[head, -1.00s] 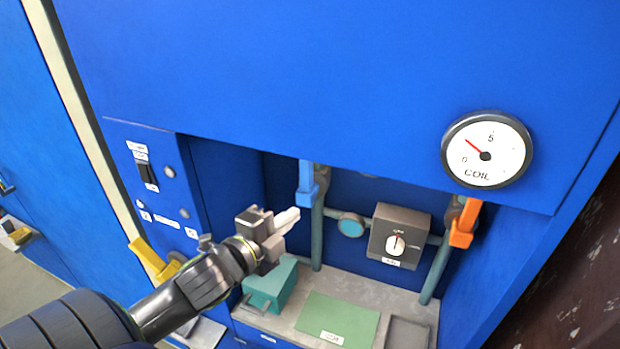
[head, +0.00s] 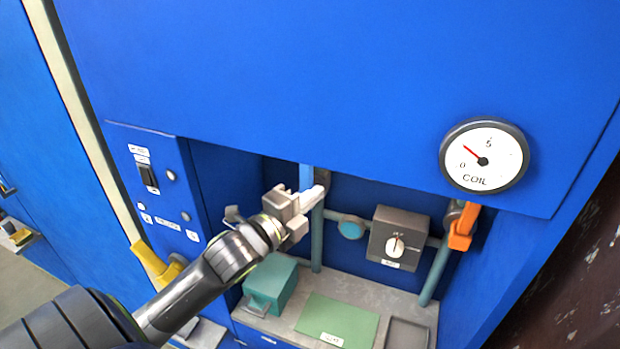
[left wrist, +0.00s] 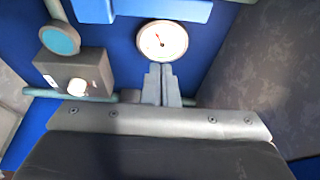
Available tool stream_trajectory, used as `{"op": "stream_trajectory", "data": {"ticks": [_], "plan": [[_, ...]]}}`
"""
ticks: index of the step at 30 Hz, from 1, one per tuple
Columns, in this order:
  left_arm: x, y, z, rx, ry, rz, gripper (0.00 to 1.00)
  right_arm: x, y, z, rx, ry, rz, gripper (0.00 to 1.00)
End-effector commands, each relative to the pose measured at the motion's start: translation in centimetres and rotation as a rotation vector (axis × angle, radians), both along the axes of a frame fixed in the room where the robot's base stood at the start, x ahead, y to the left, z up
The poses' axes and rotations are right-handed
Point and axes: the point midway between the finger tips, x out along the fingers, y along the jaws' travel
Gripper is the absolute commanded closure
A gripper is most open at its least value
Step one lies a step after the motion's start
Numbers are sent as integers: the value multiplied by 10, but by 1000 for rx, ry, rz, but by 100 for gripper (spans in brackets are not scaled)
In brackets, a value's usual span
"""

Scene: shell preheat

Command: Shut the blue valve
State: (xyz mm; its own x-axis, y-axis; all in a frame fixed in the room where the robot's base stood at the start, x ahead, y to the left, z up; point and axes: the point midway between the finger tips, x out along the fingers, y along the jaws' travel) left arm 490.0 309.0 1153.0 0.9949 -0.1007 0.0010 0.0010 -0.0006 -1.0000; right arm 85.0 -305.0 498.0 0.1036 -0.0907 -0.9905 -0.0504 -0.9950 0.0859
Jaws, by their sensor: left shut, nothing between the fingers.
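The blue valve's handle (head: 306,176) hangs down in front of a grey-green upright pipe in the recess. My left gripper (head: 318,193) is shut and empty; its fingertips overlap the lower part of the handle in the head view and hide it. I cannot tell whether they touch. In the left wrist view my shut fingers (left wrist: 161,85) point up the picture, and a blue bar, seemingly the blue valve's handle (left wrist: 165,9), crosses the top edge beyond them. My right gripper is not in view.
An orange handle (head: 462,228) hangs on the right pipe. A grey box with a white knob (head: 396,244) sits between the pipes. A teal box (head: 271,283) and green mat (head: 337,320) are on the ledge. A COIL gauge (head: 484,157) is on the panel above.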

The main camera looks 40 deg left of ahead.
Motion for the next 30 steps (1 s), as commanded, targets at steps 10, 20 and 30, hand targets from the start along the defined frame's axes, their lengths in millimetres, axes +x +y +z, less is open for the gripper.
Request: {"op": "stream_trajectory", "data": {"ticks": [10, 20, 30], "plan": [[49, 7, 3, 9, 5, 3, 100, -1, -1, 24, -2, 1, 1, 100], [43, 32, 1, 1, 2, 1, 100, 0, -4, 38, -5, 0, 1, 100], [42, 34, 0, 0, 1, 0, 100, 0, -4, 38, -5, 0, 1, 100]]}}
